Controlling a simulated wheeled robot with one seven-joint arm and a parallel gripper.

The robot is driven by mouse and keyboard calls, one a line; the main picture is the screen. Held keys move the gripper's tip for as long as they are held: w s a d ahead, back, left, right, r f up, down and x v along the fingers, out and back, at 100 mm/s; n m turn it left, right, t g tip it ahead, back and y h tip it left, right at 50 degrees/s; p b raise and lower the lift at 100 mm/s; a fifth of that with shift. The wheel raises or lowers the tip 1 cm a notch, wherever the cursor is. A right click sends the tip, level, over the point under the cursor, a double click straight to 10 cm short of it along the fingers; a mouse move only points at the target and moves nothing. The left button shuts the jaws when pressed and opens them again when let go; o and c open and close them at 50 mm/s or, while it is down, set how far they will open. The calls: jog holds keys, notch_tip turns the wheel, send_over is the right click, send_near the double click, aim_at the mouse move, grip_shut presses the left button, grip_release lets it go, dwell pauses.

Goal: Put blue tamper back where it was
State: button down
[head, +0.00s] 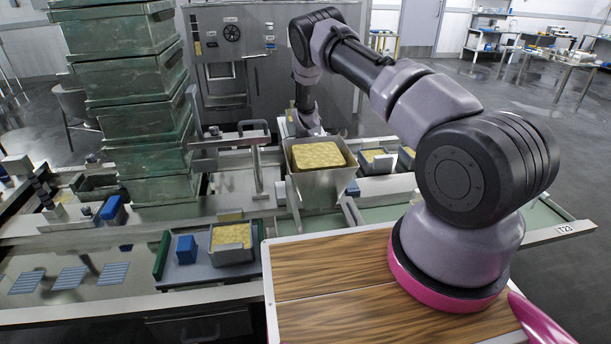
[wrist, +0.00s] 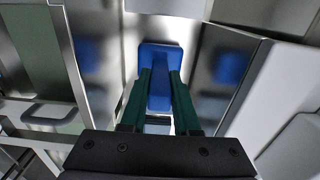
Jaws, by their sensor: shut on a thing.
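The blue tamper (wrist: 153,52) is in the middle of the wrist view, between the two green fingers of my gripper (wrist: 160,85). My gripper is shut on it. Shiny metal walls stand close on both sides and show blue reflections. In the head view my arm reaches over behind the steel hopper (head: 320,184), which holds a yellow mass. The hopper hides my gripper and the tamper there. I cannot tell whether the tamper touches the surface below it.
A blue block (head: 186,249) stands beside a mould with yellow filling (head: 231,237) on a tray at the front left. Green crates (head: 131,105) are stacked at the left. More filled moulds (head: 375,158) stand right of the hopper. A wooden board (head: 330,262) is at the front.

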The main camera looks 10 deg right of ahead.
jog(key=shift+f, duration=0.6)
jog(key=shift+f, duration=0.15)
jog(key=c, duration=0.6)
grip_release()
jog(key=shift+c, duration=0.2)
